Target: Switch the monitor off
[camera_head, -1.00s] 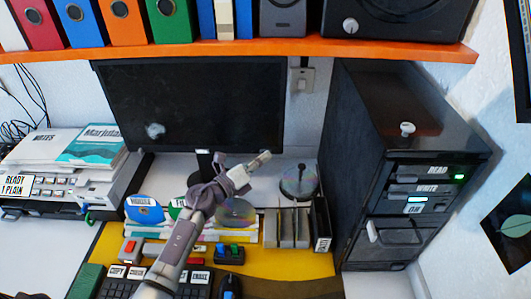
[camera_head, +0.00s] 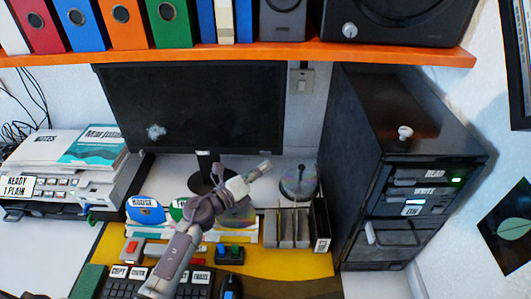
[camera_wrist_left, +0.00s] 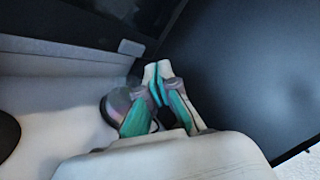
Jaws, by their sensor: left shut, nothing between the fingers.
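The monitor (camera_head: 190,105) stands at the back of the desk under the orange shelf, its screen dark with a pale smudge at the lower left. I cannot make out a power button on it. My left gripper (camera_head: 265,166) is shut and empty, just below the monitor's lower right corner in the head view. My right gripper is not in view.
A disc spindle (camera_head: 298,182) stands right of the gripper. A black tower (camera_head: 350,150) with drives fills the right side. A wall switch (camera_head: 303,80) is beside the monitor. A printer (camera_head: 95,195) is at the left, and the orange shelf (camera_head: 240,48) overhangs the back.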

